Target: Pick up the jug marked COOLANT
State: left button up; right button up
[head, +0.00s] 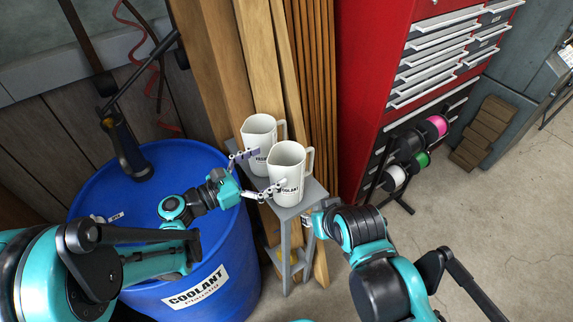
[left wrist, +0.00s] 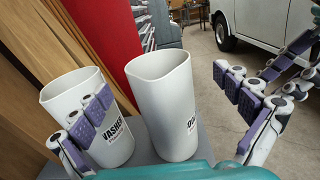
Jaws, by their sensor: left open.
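The white COOLANT jug (head: 288,165) stands upright on a small grey stand, nearer in the head view, its handle on the right. It also shows in the left wrist view (left wrist: 165,95), its label partly turned away. A similar white jug marked WASHER (head: 259,130) stands just behind it; it also shows at left in the left wrist view (left wrist: 75,85). My left gripper (head: 268,170) is open, with one finger overlapping the WASHER jug and the other overlapping the COOLANT jug's label side. Contact cannot be told. My right gripper's fingers (left wrist: 290,65) appear at the right edge of the left wrist view.
The grey stand (head: 286,214) is narrow. A blue drum (head: 236,265) labelled COOLANT stands left of it, wooden planks (head: 215,60) behind. A red tool cabinet (head: 370,70) and a spool rack (head: 396,177) are to the right.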

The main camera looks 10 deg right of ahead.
aim_at(302, 150)
pick_arm(q)
jog(key=shift+d, duration=0.55)
jog(key=x, duration=0.2)
jog(key=b+x, duration=0.2)
jog(key=x, duration=0.1)
jog(key=shift+w+d+f, duration=0.2)
jog(key=shift+w+f, duration=0.15)
jog(key=shift+w, duration=0.05)
jog(key=shift+w+d+r, duration=0.1)
jog(key=shift+d, duration=0.15)
jog(key=c, duration=1.7)
